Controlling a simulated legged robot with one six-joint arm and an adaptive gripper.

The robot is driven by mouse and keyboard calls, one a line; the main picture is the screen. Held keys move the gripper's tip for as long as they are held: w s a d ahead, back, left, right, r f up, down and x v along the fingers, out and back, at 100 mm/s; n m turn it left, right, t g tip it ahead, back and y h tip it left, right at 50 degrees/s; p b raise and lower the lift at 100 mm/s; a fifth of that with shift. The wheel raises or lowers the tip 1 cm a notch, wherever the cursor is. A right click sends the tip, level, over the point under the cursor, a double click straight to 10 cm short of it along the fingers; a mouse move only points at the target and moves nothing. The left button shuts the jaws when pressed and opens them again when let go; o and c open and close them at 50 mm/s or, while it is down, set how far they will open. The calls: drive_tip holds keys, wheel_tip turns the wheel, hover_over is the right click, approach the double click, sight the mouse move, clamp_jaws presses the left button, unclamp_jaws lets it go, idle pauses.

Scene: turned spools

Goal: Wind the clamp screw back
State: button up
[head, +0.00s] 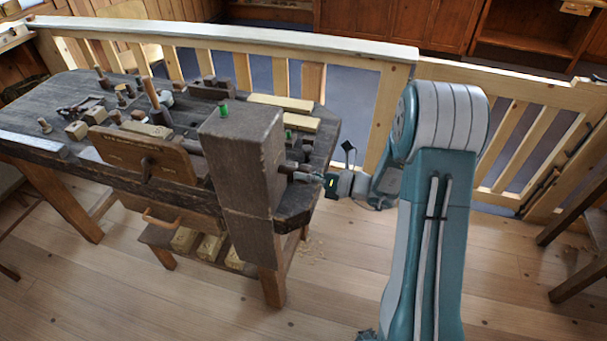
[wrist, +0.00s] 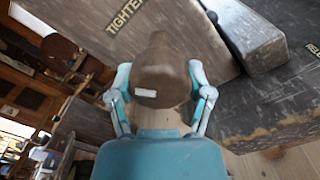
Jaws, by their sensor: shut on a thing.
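The clamp screw (head: 288,168) sticks out of the right side of a big dark wooden block at the bench's end. In the wrist view its brown round end (wrist: 158,92) fills the middle and bears a white mark, which lies near level there. My gripper (head: 308,177) reaches it from the right, and its two fingers (wrist: 160,74) are closed against opposite sides of it. The wooden block (head: 240,150) shows the lettering "TIGHTEN" beside the screw in the wrist view (wrist: 85,22). The screw's shaft is mostly hidden behind its end.
The dark workbench (head: 45,95) carries several tools and wooden pieces. A wooden plate with a handle (head: 140,155) stands against its front. A pale wooden railing (head: 230,40) runs behind the bench and my arm. The plank floor (head: 190,295) in front is clear.

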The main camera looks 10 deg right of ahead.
drive_tip(key=shift+f, duration=0.1)
drive_tip(key=n, duration=0.5)
drive_tip(key=shift+n, duration=0.4)
drive_tip(key=n, duration=0.5)
drive_tip(key=shift+w+d+n, duration=0.1)
drive_tip(key=shift+n, duration=0.2)
drive_tip(key=n, duration=1)
drive_tip(key=shift+w+n, duration=0.1)
drive_tip(key=shift+n, duration=0.3)
drive_tip(key=n, duration=1.6)
drive_tip(key=shift+n, duration=2.2)
